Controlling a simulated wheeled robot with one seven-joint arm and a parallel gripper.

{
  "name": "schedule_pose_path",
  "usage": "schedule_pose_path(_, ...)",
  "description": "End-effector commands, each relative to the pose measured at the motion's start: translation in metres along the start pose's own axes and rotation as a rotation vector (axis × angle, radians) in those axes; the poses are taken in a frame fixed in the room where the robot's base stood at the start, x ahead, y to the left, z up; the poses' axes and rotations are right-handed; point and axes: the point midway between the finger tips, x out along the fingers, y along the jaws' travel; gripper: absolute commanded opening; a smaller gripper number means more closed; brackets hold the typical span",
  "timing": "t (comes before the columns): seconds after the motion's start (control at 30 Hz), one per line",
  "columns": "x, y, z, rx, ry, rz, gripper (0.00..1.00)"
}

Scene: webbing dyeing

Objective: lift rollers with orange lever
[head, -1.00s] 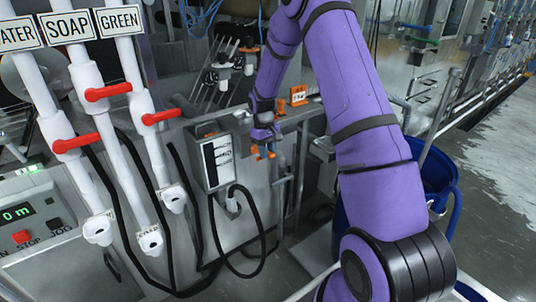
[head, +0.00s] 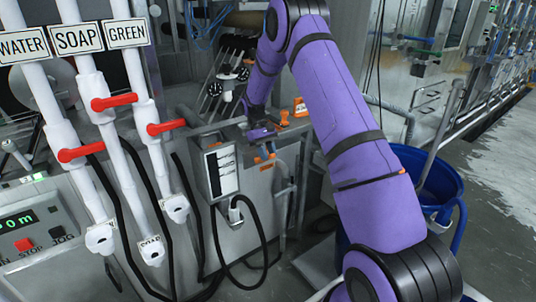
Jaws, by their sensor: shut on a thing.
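My gripper (head: 264,153) is at the grey machine front, at the far end of my purple arm, just right of the small white-faced panel. It is small in view and partly covered by its own wrist. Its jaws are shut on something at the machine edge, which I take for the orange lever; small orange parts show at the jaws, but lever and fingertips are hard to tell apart. A grey bar (head: 218,127) runs from the wrist to the left above the panel. The rollers cannot be clearly made out behind the arm.
Orange fittings (head: 300,107) sit on the machine's top edge right of my gripper. The white-faced panel (head: 222,171) with a black cable is close on the left. White pipes with red valve handles (head: 113,102) stand farther left. A blue barrel (head: 428,178) stands behind my arm.

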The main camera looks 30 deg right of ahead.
Motion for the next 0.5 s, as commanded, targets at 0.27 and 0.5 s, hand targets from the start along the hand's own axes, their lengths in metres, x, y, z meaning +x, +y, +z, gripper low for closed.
schedule_pose_path(0.27, -0.0024, 0.0002, -0.0002, 0.0, 0.005, 0.002, 0.53)
schedule_pose_path(0.5, -0.0018, 0.0001, -0.0002, 0.0, 0.004, 0.001, 0.53)
